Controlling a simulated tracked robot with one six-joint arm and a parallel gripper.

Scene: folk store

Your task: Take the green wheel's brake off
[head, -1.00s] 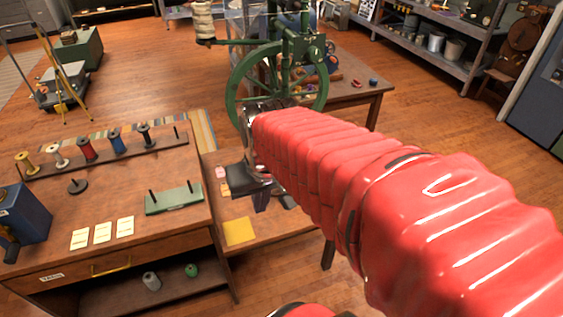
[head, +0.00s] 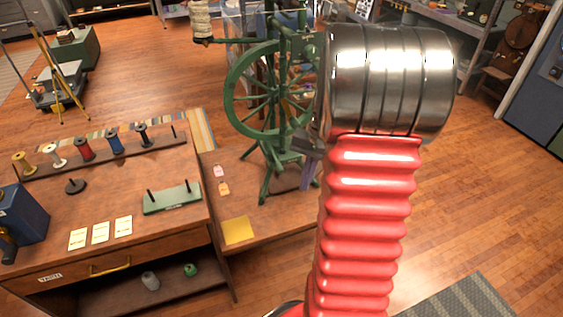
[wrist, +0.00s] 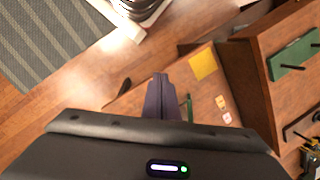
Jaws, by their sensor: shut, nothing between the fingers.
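The green spinning wheel (head: 232,92) stands upright on the low wooden table in the head view, its rim and spokes left of my raised arm. Its right part is hidden behind my arm. I cannot make out the brake in either view. My gripper (wrist: 160,80) points down in the wrist view, its two dark fingers together and empty, over the table's edge and the floor. In the head view my gripper (head: 307,172) shows only partly, just right of the wheel's lower legs. I cannot tell whether it touches the wheel.
A wooden bench (head: 150,225) at left holds a rack of several spools, a green stand (head: 172,198) and white cards. A yellow square (head: 239,230) and two small tags lie on the low table (head: 275,222). A striped mat (head: 460,303) lies on open floor at right.

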